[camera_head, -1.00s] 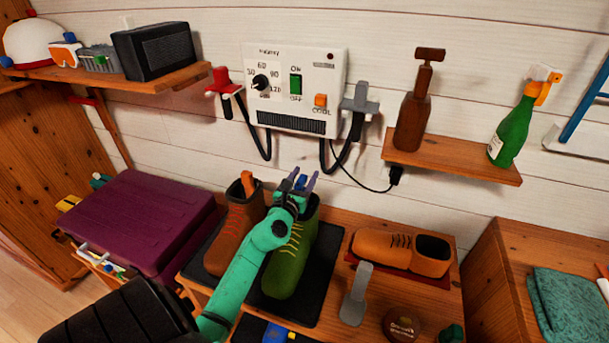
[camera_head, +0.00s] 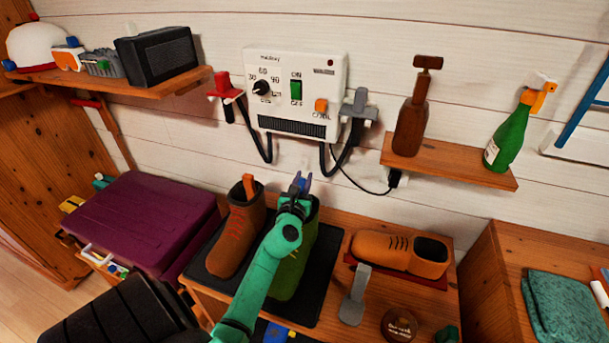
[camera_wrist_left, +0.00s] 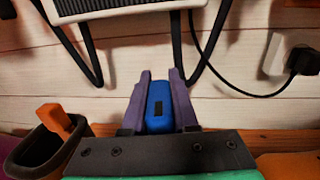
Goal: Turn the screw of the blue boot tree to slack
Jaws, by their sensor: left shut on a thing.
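The green boot (camera_head: 289,268) stands on the black mat (camera_head: 318,292) on the wooden bench, partly hidden by my left arm. My left gripper (camera_head: 301,184) is over the boot's opening. In the left wrist view, its two purple fingers (camera_wrist_left: 160,100) are shut on the blue boot tree (camera_wrist_left: 159,105), whose rounded blue top with a small dark rectangle shows between them. The rest of the boot tree and its lower part are hidden by the gripper. My right gripper is not in view.
A brown boot (camera_head: 238,230) with an orange boot tree (camera_head: 249,187) stands close on the left. The white control box (camera_head: 295,90) and its hanging black hoses are on the wall behind. An orange shoe (camera_head: 400,252) lies to the right, near a grey shoehorn (camera_head: 355,296).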

